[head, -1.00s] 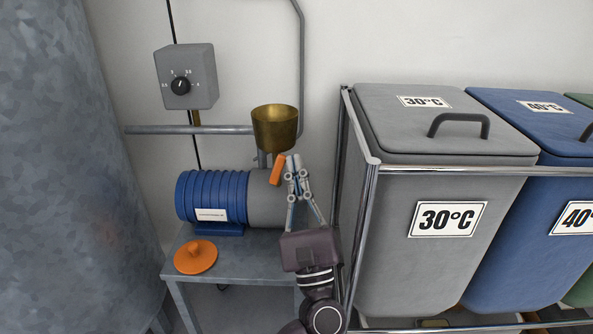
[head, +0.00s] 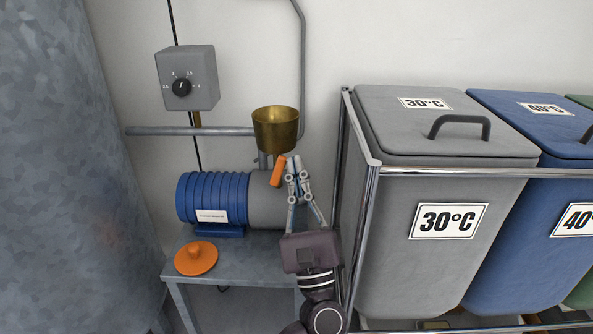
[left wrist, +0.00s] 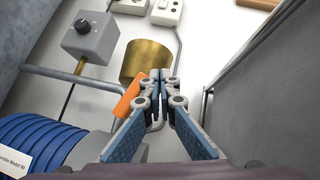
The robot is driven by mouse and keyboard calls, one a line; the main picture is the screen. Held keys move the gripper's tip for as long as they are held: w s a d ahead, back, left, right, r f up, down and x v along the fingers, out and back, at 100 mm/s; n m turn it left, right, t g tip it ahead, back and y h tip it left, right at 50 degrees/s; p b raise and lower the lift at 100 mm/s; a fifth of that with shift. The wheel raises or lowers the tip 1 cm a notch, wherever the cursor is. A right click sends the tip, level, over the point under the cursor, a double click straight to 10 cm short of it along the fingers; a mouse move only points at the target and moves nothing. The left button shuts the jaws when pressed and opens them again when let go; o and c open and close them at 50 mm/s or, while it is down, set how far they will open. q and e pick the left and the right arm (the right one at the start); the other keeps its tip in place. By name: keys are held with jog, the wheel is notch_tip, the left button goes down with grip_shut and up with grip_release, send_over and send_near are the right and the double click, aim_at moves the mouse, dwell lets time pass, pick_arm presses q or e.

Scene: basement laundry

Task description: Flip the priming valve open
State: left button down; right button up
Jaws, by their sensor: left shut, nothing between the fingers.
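The priming valve's orange lever (head: 278,171) stands tilted below the brass funnel (head: 275,130), above the grey end of the blue pump (head: 213,198). My left gripper (head: 293,162) is shut and empty, its fingertips just right of the lever. In the left wrist view the lever (left wrist: 130,95) lies left of the closed fingertips (left wrist: 160,76), very near them; I cannot tell whether they touch. The valve body is mostly hidden behind the lever and fingers. My right gripper is not in view.
An orange cap (head: 196,258) lies on the metal stand (head: 245,262). A chrome rack with a grey 30°C bin (head: 440,240) stands close to the right of my gripper. A grey dial box (head: 187,78) and a pipe (head: 220,130) are on the wall. A large metal tank (head: 70,170) fills the left.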

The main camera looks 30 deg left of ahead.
pick_arm(q)
jog(key=v, duration=1.2)
jog(key=shift+f, duration=0.1)
dwell(0.4)
